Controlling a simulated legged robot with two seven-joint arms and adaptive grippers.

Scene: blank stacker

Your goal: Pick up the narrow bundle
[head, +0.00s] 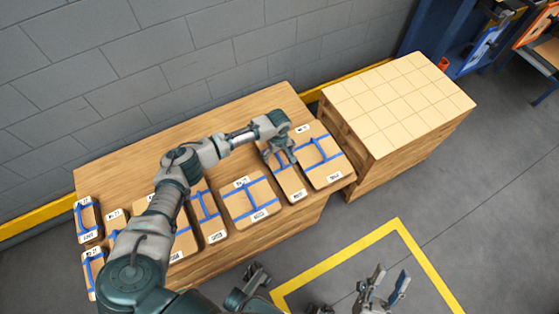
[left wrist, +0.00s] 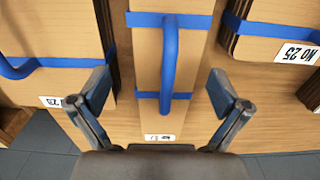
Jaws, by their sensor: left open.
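A narrow cardboard bundle (head: 291,185) with blue straps and a white label lies near the right end of the wooden bench. In the left wrist view the narrow bundle (left wrist: 148,75) runs up the middle, with a raised blue handle along it. My left gripper (head: 279,157) is over this bundle. Its open fingers (left wrist: 160,88) stand one on each side of the handle, with nothing between them gripped. Contact with the bundle cannot be told. My right gripper (head: 388,284) is open and empty, low at the right, away from the bench.
A wider strapped bundle (head: 327,165) lies close on the right and another (head: 250,202) on the left. Several more bundles line the wooden bench (head: 130,168) leftward, partly hidden by my left arm. A wooden block with a gridded top (head: 400,95) stands right. A grey wall is behind.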

